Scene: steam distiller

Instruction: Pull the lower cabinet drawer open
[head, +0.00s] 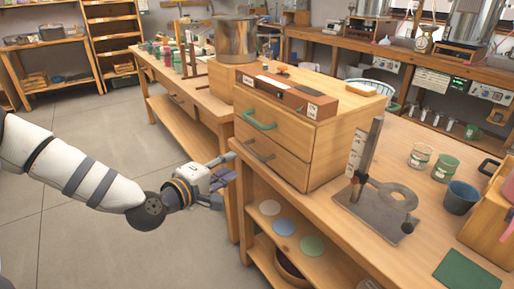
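A wooden cabinet (330,150) with two drawers stands on the workbench. The upper drawer (290,127) has a green handle (259,121). The lower drawer (284,163) has a dark grey handle (260,151). Both drawer fronts look flush with the cabinet. My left gripper (229,178) is in front of the bench edge, to the left of and below the lower handle. Its fingers look apart, with nothing between them, and it does not touch the handle. My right gripper is not in view.
A brown box (287,97) lies on the cabinet, and a steel pot (237,40) stands behind it. A metal stand (375,205), cups (445,167) and a blue-grey pot (461,198) are to the right. A shelf (283,250) with coloured discs is below. The floor at left is clear.

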